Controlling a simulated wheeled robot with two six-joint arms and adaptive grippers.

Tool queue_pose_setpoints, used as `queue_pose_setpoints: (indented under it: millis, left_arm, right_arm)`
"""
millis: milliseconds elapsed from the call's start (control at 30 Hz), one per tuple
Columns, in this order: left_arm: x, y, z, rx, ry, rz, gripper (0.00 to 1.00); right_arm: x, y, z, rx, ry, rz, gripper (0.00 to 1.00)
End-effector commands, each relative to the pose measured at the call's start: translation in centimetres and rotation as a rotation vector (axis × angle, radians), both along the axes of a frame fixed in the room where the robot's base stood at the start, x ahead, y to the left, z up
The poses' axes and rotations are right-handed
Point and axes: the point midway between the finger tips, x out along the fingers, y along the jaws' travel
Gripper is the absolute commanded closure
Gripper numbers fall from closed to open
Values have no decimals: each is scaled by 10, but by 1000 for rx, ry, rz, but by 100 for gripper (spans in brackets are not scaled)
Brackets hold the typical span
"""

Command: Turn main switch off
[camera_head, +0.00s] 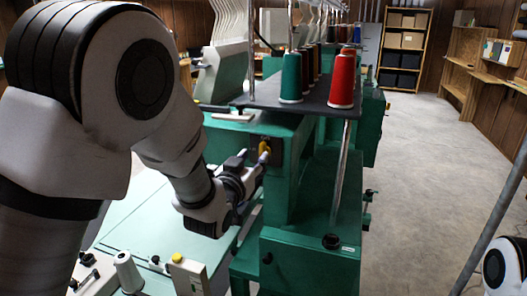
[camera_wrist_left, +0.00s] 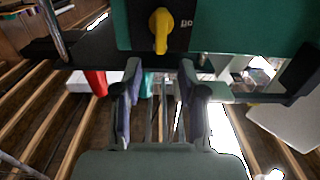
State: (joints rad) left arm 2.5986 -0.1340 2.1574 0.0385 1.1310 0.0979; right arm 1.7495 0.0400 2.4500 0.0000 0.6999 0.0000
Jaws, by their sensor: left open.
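The main switch is a yellow knob (camera_head: 264,147) on a dark plate on the green machine's side. In the left wrist view the yellow knob (camera_wrist_left: 160,28) is at the top centre, with its narrow end pointing down the picture and pale lettering on the plate beside it. My left gripper (camera_head: 251,161) is close in front of the switch, just below it in the head view. In the wrist view its two fingers (camera_wrist_left: 160,72) are apart with nothing between them, and the knob lies beyond their tips. My right gripper is out of view.
Red and green thread cones (camera_head: 342,82) stand on a dark shelf (camera_head: 310,107) above the switch. A pale green table (camera_head: 135,215) lies below my left arm, with a yellow-topped box (camera_head: 187,275) at its front. The concrete floor (camera_head: 425,180) to the right is clear.

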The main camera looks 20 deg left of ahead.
Motion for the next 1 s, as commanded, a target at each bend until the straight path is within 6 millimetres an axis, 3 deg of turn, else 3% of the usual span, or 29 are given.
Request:
queue_pose_setpoints:
  millis: [300, 633, 733, 767, 1000]
  left_arm:
    - [57, -1, 4, -1, 1, 0, 59]
    - [67, -2, 1, 1, 1, 0, 59]
    - [66, -2, 1, 1, 1, 0, 95]
    - [66, -2, 1, 1, 1, 0, 100]
    - [66, -2, 1, -1, 0, 0, 100]
  right_arm:
    - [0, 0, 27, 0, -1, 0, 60]
    - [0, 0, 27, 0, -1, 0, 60]
    - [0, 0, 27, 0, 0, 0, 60]
    - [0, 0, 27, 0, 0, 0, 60]
    - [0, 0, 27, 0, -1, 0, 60]
